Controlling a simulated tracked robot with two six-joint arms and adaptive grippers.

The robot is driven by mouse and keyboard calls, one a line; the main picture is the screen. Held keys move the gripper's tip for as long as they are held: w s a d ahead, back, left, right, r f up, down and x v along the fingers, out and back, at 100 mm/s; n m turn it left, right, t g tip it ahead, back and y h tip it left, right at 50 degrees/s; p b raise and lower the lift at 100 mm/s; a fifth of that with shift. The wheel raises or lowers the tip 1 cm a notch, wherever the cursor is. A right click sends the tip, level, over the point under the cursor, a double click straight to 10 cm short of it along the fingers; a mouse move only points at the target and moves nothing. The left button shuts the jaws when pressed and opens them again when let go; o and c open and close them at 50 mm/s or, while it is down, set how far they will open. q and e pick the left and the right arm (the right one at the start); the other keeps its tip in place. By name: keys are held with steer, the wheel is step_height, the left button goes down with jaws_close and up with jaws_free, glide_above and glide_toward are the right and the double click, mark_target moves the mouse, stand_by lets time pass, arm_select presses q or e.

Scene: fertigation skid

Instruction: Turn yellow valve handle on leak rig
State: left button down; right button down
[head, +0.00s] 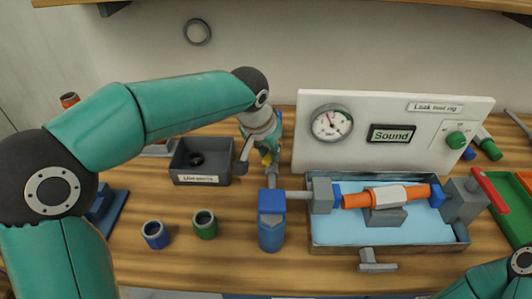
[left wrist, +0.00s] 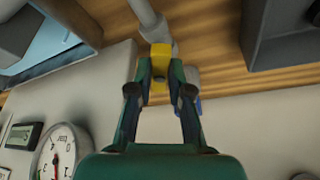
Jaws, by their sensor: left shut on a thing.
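The yellow valve handle (left wrist: 160,58) sits between the fingertips of my left gripper (left wrist: 160,72) in the left wrist view, with the fingers shut on it. In the head view the left gripper (head: 265,150) points down behind the blue upright fitting (head: 271,222), left of the white panel. Only a small patch of yellow (head: 267,158) shows there; the gripper hides most of the handle. The leak rig has a water basin (head: 330,236) crossed by an orange pipe (head: 357,200). My right gripper is out of view.
A dark labelled bin (head: 204,179) stands just left of the left gripper. Blue (head: 155,235) and green (head: 205,225) ring fittings stand in front of it. The panel carries a gauge (head: 332,123).

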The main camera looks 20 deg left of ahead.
arm_select(q)
steer(key=n+y, duration=0.1)
steer(key=n, duration=0.1)
steer(key=d+n+b, duration=0.1)
steer(key=n, duration=0.2)
steer(key=shift+y, duration=0.4)
steer(key=shift+w+r, duration=0.1)
steer(key=c, duration=1.1)
jaws_free()
steer(key=v, duration=1.2)
